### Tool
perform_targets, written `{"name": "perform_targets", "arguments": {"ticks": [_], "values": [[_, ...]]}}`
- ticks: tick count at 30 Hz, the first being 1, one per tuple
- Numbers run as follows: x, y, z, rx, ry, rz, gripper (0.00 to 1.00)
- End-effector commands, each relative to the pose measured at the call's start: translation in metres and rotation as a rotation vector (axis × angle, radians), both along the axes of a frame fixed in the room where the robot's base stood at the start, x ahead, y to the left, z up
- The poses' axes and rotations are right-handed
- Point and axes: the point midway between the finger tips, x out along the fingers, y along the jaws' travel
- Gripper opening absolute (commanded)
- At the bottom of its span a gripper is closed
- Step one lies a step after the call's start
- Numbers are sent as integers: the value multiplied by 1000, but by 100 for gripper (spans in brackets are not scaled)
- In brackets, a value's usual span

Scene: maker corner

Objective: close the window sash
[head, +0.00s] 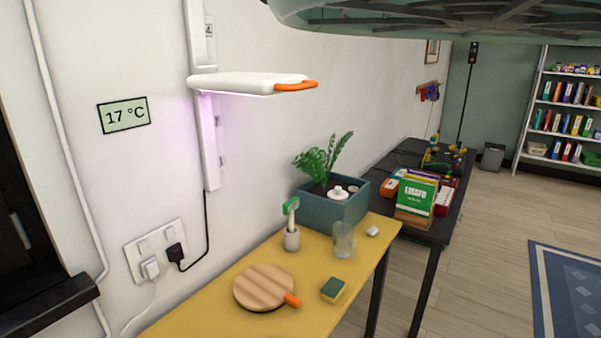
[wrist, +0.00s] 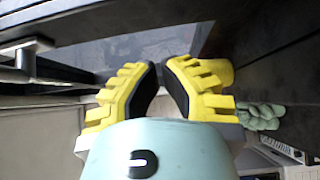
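In the head view only the dark edge of the window frame (head: 22,160) shows at the far left, with a dark sill (head: 50,306) jutting out below it. In the wrist view a dark frame bar (wrist: 60,75) and a grey pane (wrist: 110,52) lie beyond my fingers. A metal handle (wrist: 27,50) sits on the dark bar at the left. My gripper (wrist: 161,68) has yellow ribbed fingers with black pads; a narrow empty gap shows between them. They look apart from the handle. How far the sash stands open cannot be told. My gripper is outside the head view.
A yellow object (wrist: 222,72) and a grey-green lump (wrist: 262,116) are right of my fingers. In the head view, a yellow bench (head: 215,312) with a planter (head: 335,208) and round board (head: 262,287) runs along the wall.

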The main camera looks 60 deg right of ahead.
Motion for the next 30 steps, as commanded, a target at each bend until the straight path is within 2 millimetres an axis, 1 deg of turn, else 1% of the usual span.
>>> {"name": "perform_targets", "arguments": {"ticks": [1, 16, 22, 30], "values": [[-5, -2, 3, -4, -1, 5, 0], [-42, -34, 2, 0, -1, 12, 0], [-52, -46, 1, 0, -1, 6, 0], [-57, -49, 0, 2, -1, 8, 0]]}}
